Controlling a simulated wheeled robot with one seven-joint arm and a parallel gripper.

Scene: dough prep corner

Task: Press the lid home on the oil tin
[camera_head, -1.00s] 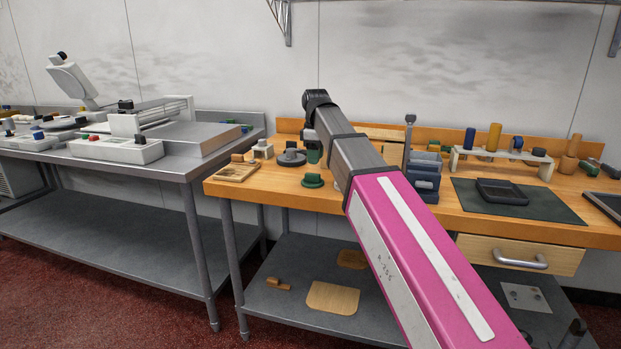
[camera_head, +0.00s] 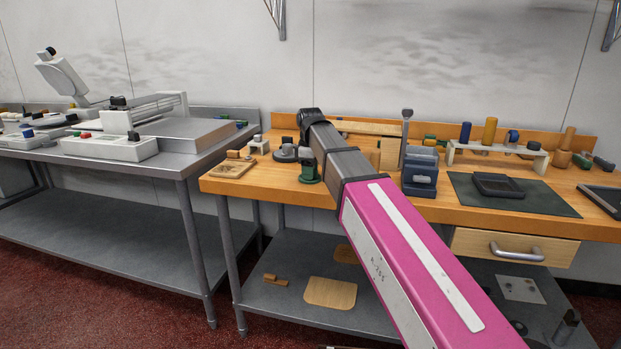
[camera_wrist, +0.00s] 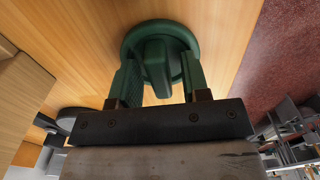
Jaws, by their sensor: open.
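A round green lid (camera_head: 309,180) with a raised bar grip is near the front left of the wooden bench. In the wrist view the lid (camera_wrist: 183,47) is seen from above, its bar between the two green fingers. My gripper (camera_head: 306,164) is right over the lid, pointing down. In the wrist view my gripper (camera_wrist: 159,75) is open, one finger on each side of the bar, with gaps visible on both sides. The lid hides whatever is under it; I cannot make out an oil tin or whether the lid is seated.
A dark grey round object (camera_head: 284,155) stands close behind left of my gripper. A wooden board (camera_head: 231,169) lies at the bench's left corner. A blue-grey block device (camera_head: 420,175) stands to the right, beyond my arm. A dark mat (camera_head: 540,201) lies farther right.

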